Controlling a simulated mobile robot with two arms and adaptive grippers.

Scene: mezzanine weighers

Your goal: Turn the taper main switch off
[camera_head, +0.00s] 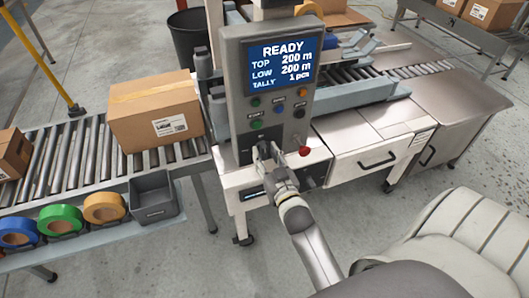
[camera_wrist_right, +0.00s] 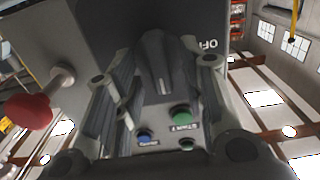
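The taper's grey control panel (camera_head: 232,60) stands in the middle of the head view, its lit screen (camera_head: 283,62) reading READY. My right gripper (camera_head: 266,153) is at the panel's lower end and hides the switch there. In the right wrist view a dark rotary knob (camera_wrist_right: 160,65), which looks like the main switch, sits between the two fingers of my right gripper (camera_wrist_right: 158,88). The fingers are apart, one on each side of the knob; I cannot tell whether they touch it. My left gripper is not in view.
A red ball knob (camera_head: 305,151) sticks out just right of my right gripper. Several buttons (camera_head: 255,124) are above it. A carton (camera_head: 155,108) rests on the roller conveyor (camera_head: 68,160) at left. Tape rolls (camera_head: 104,207) and a grey bin (camera_head: 153,197) are along its front.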

